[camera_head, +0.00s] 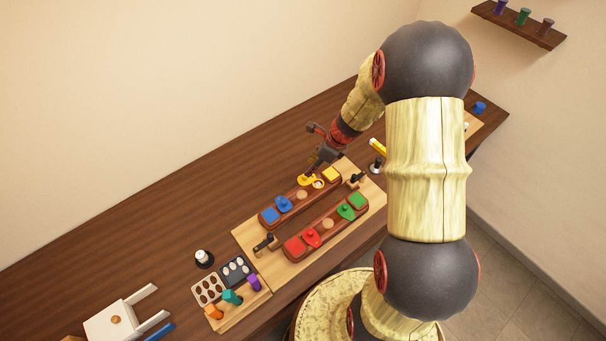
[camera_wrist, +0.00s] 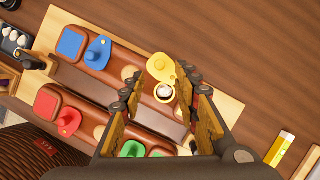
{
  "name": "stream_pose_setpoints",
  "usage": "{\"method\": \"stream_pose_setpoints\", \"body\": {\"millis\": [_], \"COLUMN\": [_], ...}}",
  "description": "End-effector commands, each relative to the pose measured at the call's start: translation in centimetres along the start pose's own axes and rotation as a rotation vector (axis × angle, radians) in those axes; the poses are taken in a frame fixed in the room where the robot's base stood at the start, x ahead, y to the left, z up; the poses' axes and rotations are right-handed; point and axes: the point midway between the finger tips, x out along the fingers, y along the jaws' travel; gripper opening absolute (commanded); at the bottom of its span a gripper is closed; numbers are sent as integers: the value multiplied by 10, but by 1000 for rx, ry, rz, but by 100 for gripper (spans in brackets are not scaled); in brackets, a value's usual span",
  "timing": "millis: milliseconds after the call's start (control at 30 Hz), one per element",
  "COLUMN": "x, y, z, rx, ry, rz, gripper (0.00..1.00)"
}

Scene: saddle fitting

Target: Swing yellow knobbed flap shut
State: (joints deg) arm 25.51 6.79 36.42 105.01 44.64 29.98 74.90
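The yellow knobbed flap (camera_wrist: 161,67) sits at the far edge of the rear wooden bar. It is swung aside from a yellow-rimmed round opening (camera_wrist: 164,92) holding something pale. In the head view the flap (camera_head: 304,180) lies just left of the opening (camera_head: 318,184), partly under my gripper (camera_head: 309,172). In the wrist view my gripper (camera_wrist: 160,82) is open, its two fingers apart on either side of the opening. The right fingertip is close to the flap's right side; whether it touches, I cannot tell. Nothing is held.
The rear bar also carries a blue block and knobbed flap (camera_head: 284,203). The front bar carries red (camera_head: 311,237) and green (camera_head: 346,211) flaps. Black-handled clamps (camera_head: 265,243) stand beside the bars on the pale board (camera_head: 246,235). The table behind is clear.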

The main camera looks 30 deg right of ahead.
Motion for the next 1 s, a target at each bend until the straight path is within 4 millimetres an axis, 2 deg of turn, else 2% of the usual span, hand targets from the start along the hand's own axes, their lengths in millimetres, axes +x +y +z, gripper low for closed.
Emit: {"method": "stream_pose_setpoints", "body": {"millis": [200,433,800,1000], "x": [36,62,68,68], "y": [1,1,1,1], "z": [-1,-1,0,0], "rx": [-3,-4,-4,-4], "ry": [2,2,1,1], "rz": [4,2,2,2], "gripper": [32,32,32,21]}}
